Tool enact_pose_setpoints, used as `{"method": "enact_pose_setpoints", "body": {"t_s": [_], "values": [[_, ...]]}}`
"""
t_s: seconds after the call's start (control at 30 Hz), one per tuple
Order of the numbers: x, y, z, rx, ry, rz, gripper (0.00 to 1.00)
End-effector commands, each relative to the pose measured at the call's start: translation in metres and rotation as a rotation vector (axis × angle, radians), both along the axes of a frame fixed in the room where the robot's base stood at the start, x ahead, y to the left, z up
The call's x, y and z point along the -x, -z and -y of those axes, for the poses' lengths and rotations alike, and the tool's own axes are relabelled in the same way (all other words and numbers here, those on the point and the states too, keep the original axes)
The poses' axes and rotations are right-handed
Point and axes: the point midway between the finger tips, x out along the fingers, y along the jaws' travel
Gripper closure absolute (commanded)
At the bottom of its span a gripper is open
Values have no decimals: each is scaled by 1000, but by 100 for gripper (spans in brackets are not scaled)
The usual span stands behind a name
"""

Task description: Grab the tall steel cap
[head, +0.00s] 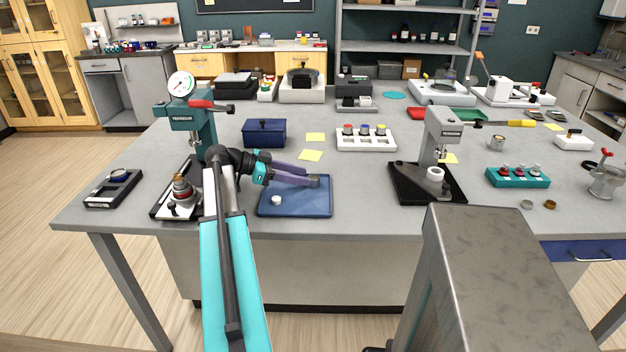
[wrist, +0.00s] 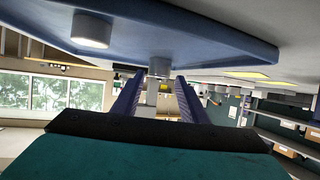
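The blue tray (head: 312,208) lies on the table, and its surface fills the top of the wrist view (wrist: 200,22), which appears upside down. My gripper (head: 312,178) is low over the tray, with its purple fingers nearly level. In the wrist view my gripper (wrist: 159,78) is open, with a gap between the fingers. A steel cylindrical cap (wrist: 160,67) stands on the tray in line with that gap, apart from both fingers. A second, pale round cap (wrist: 92,30) stands nearer, to the side; it shows in the head view (head: 276,200). I cannot compare their heights surely.
A press with a dial gauge (head: 182,115) and a base with a stacked knob (head: 183,190) stand left of the tray. A dark blue box (head: 265,133) is behind. A white three-button block (head: 366,140) and another press (head: 436,150) stand to the right.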

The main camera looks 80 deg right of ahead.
Motion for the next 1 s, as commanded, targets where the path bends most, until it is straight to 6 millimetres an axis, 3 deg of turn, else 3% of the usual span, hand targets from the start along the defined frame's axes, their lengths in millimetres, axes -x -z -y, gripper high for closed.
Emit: {"method": "enact_pose_setpoints", "body": {"t_s": [0.17, 0.6, 1.0], "values": [[5, 1, 1, 0, 1, 0, 60], [43, 18, 15, -1, 1, 0, 60], [44, 20, 16, 0, -2, 0, 60]]}}
